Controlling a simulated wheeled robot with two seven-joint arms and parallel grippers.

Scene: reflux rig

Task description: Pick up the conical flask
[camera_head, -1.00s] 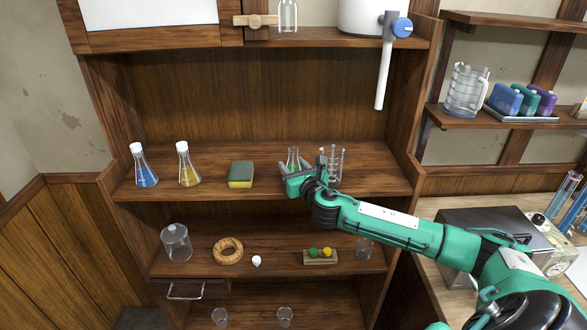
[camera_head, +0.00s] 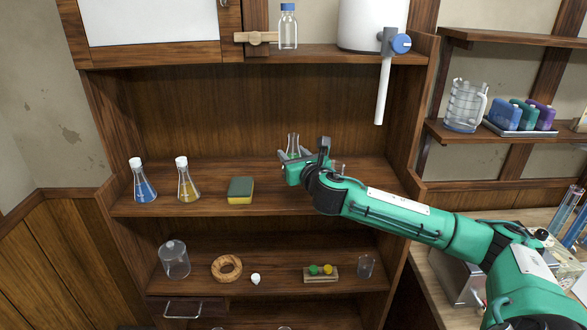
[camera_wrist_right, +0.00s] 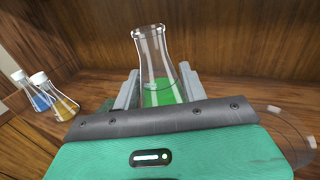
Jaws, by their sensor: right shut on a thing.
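The open conical flask (camera_head: 293,142) with green liquid is upright in my right gripper (camera_head: 292,158), above the middle shelf. The wrist view shows the flask (camera_wrist_right: 158,62) between the two grey fingers (camera_wrist_right: 157,92), its clear neck and rim free above them. The gripper body hides the flask's base. My left gripper is not in view.
A blue flask (camera_head: 143,186), a yellow flask (camera_head: 187,184) and a sponge (camera_head: 240,190) stand left on the same shelf (camera_head: 215,208). A glass beaker (camera_wrist_right: 290,137) is close on the right. The upper shelf (camera_head: 320,53) lies overhead.

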